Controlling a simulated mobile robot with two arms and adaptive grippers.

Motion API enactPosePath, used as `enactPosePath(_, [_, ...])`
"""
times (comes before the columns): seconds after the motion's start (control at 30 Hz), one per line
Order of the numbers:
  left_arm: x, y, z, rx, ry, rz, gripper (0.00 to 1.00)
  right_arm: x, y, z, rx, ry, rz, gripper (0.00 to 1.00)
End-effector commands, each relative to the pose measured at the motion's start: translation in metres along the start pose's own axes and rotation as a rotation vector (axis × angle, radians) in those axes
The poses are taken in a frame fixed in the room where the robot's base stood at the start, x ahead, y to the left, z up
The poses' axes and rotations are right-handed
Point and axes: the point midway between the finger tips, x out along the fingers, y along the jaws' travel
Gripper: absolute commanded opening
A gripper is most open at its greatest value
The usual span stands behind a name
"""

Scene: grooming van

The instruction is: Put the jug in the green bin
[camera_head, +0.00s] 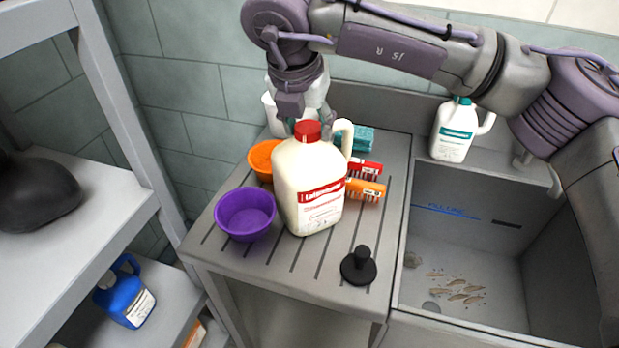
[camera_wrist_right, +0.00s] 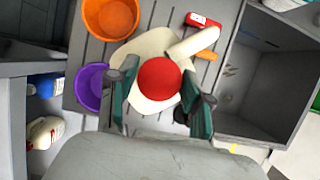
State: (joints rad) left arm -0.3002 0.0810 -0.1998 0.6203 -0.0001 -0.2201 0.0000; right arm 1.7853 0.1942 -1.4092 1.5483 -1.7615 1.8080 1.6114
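A cream jug (camera_head: 308,190) with a red cap and a red-banded label stands upright on the slatted steel counter (camera_head: 225,256). In the right wrist view the jug (camera_wrist_right: 153,103) is seen from above, its handle toward the upper right. My right gripper (camera_head: 305,122) is above the jug, pointing down. In the wrist view its two fingers (camera_wrist_right: 160,98) are apart, one on each side of the red cap, with small gaps visible. My left gripper is not in view.
A purple bowl (camera_head: 245,214) and an orange bowl (camera_head: 263,158) stand left of the jug. Orange and red brushes (camera_head: 365,188) lie right of it, with a black knobbed disc (camera_head: 359,267) in front. A teal-labelled jug (camera_head: 453,130) stands on the tub ledge. The tub (camera_head: 470,240) is right.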

Motion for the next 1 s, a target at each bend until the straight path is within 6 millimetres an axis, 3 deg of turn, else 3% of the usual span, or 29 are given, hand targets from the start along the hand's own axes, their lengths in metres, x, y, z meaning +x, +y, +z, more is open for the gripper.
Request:
enactPosePath(0.03, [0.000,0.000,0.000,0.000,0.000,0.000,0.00,0.000,0.000,0.000,0.000,0.000,0.000,0.37])
enactPosePath(0.27, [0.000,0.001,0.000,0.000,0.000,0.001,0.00,0.000,0.000,0.000,0.000,0.000,0.000,0.00])
enactPosePath(0.67, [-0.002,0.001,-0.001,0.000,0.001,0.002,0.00,-0.006,0.000,0.003,0.001,-0.001,0.001,0.00])
enactPosePath(0.93, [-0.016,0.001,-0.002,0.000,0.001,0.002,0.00,-0.041,0.001,0.017,0.002,-0.003,0.001,0.00])
enactPosePath(1.0, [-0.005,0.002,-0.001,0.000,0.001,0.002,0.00,-0.043,-0.010,0.014,0.002,-0.002,0.002,0.00])
